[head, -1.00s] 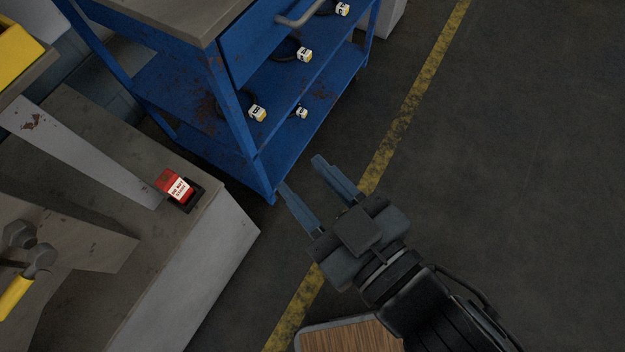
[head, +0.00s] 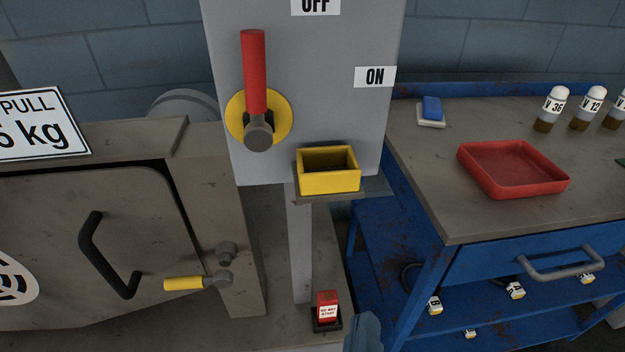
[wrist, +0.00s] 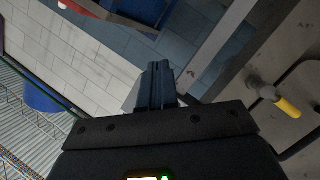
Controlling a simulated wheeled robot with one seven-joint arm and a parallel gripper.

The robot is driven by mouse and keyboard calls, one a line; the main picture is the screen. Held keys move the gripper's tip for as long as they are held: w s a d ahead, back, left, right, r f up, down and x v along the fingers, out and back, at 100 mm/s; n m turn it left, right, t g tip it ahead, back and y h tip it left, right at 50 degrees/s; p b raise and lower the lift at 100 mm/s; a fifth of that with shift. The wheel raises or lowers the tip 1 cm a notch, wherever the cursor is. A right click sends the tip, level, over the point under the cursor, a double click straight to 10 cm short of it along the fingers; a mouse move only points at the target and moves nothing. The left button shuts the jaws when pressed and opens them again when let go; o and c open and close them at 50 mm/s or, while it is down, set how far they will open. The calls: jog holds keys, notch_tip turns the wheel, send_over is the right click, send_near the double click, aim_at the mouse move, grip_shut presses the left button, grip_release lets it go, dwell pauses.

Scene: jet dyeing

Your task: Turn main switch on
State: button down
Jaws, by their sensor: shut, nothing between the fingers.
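The main switch is a red lever (head: 254,75) on a round yellow plate (head: 235,117), mounted on a grey panel (head: 340,110) in the head view. The lever points straight up toward the OFF label (head: 316,5). The ON label (head: 375,76) is to the right of the lever. My gripper shows only partly at the bottom of the head view, well below the switch and to its right. In the wrist view my gripper (wrist: 158,66) has its fingers together and holds nothing. The switch cannot be made out in the wrist view.
A yellow bin (head: 330,182) juts out below the lever. A red tag block (head: 327,306) stands on the plinth. A machine door with a black handle (head: 108,255) and yellow-handled latch (head: 184,283) is at left. A blue workbench (head: 480,259) with a red tray (head: 512,190) is at right.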

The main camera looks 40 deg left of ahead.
jog(key=s+a+r+n+t+p, duration=0.15)
jog(key=s+a+r+n, duration=0.4)
jog(key=a+r, duration=0.7)
jog(key=s+a+r+t+h, duration=0.2)
jog(key=s+a+r+h, duration=0.1)
jog(key=s+r, duration=0.7)
send_near(256, 89)
jog(key=w+a+r, duration=0.1)
jog(key=w+a, duration=0.3)
jog(key=shift+w+d+r+n+p, duration=0.15)
jog(key=shift+w+n, duration=0.1)
jog(key=shift+w, duration=0.2)
jog(key=shift+w+d+f+n+p, duration=0.1)
jog(key=shift+w+n+p, duration=0.1)
jog(key=shift+w, duration=0.3)
jog(key=shift+r, duration=0.2)
jog(key=shift+w+d+m+g+p, duration=0.15)
jog(key=shift+m+g+p, duration=0.2)
jog(key=shift+p, duration=0.15)
